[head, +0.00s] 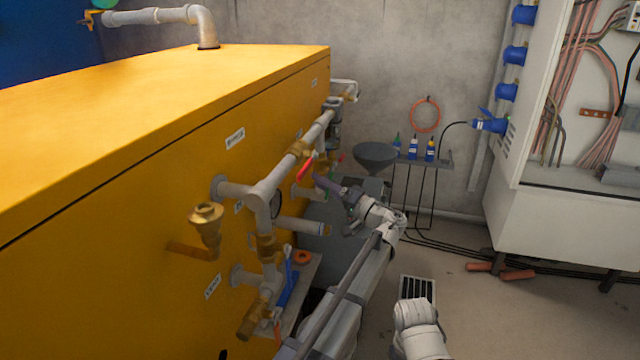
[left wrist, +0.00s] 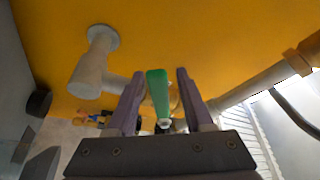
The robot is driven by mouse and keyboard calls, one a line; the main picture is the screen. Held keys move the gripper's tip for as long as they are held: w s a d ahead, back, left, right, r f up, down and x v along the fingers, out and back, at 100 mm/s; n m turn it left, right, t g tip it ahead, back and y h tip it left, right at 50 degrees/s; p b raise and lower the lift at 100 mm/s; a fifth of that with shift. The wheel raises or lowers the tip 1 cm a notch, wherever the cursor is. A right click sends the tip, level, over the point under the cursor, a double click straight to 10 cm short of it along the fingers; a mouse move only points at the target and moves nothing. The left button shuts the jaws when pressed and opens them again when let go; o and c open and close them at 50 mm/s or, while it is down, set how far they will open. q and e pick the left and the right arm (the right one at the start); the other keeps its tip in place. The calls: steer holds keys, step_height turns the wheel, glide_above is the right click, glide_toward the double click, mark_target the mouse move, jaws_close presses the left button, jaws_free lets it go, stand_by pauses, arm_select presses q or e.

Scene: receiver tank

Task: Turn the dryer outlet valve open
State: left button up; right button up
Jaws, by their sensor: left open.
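My left gripper (head: 326,184) reaches toward the pipework on the side of the yellow cabinet. In the left wrist view its two fingers (left wrist: 160,76) stand apart, one on each side of a green valve handle (left wrist: 158,95). I cannot tell whether either finger touches the handle. In the head view only a small bit of green (head: 340,157) shows beyond the pipe, near the gripper. A red valve handle (head: 305,168) sits on the pipe to the left of the gripper. The labels are too small to read, so I cannot tell which valve is the dryer outlet. My right gripper is not visible.
The yellow cabinet (head: 120,190) and grey pipe run (head: 285,170) bound the left side. A blue valve handle (head: 288,285) hangs lower. A dark funnel (head: 375,157) and bottle shelf (head: 425,161) stand behind.

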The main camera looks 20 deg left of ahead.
arm_select(q)
steer(key=b+v, duration=0.1)
steer(key=v, duration=0.6)
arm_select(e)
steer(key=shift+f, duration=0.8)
arm_select(q)
steer(key=shift+c, duration=0.2)
